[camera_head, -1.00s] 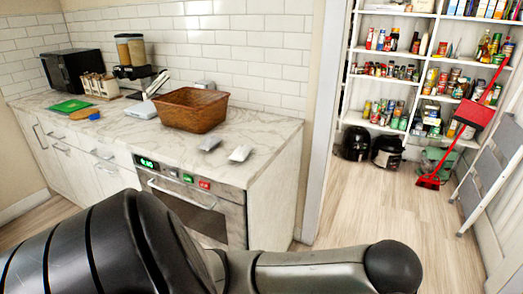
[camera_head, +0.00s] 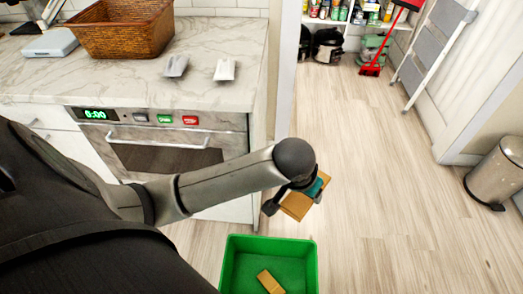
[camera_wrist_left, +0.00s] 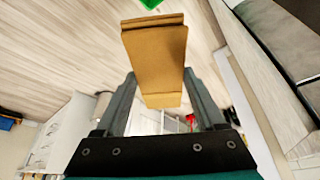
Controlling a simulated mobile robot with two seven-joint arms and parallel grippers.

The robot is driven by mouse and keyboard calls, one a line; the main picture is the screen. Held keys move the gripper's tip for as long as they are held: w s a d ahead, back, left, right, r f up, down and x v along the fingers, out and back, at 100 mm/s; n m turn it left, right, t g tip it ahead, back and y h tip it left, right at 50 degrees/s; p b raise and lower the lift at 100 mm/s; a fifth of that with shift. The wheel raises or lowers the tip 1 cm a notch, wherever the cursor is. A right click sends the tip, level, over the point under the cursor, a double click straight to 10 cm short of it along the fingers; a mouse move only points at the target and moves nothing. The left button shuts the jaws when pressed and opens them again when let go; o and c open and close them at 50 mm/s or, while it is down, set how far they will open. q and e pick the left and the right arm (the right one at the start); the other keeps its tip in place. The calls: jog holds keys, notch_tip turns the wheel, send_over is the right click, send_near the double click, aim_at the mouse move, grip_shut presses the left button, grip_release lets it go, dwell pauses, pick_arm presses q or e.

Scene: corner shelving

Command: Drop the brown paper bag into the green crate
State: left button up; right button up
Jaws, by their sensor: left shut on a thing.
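The brown paper bag (camera_head: 297,207) is held in my left gripper (camera_head: 292,196), in the air just above and beyond the right back corner of the green crate (camera_head: 270,246). In the left wrist view the bag (camera_wrist_left: 155,55) sits between the two fingers of the left gripper (camera_wrist_left: 160,80) and sticks out past their tips. The crate is at the bottom of the head view, partly cut off; a small corner of it shows at the top of the wrist view (camera_wrist_left: 150,4). My right gripper is not in view.
A small brown block-like item (camera_head: 270,281) lies inside the crate. A counter with an oven (camera_head: 165,145) stands to the left, carrying a wicker basket (camera_head: 118,32) and two small pale packets. A metal bin (camera_head: 498,172) stands at the right. The floor between is clear.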

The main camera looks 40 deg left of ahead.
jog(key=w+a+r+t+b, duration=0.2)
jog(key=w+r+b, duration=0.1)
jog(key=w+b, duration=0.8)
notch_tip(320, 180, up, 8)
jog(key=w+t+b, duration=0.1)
jog(key=b, duration=0.8)
pick_arm(q)
jog(key=s+a+f+m+b, duration=0.1)
jog(key=s+f+b, duration=0.1)
jog(key=f, duration=1.5)
jog(key=s+a+f+m+b, duration=0.1)
jog(key=s+f, duration=0.3)
jog(key=f, duration=1.3)
jog(key=s+a+f+h+b, duration=0.1)
jog(key=s+a+f+b, duration=0.1)
jog(key=f, duration=1.5)
jog(key=shift+s+m+b, duration=0.4)
jog(key=shift+s+b, duration=0.1)
jog(key=shift+s, duration=0.15)
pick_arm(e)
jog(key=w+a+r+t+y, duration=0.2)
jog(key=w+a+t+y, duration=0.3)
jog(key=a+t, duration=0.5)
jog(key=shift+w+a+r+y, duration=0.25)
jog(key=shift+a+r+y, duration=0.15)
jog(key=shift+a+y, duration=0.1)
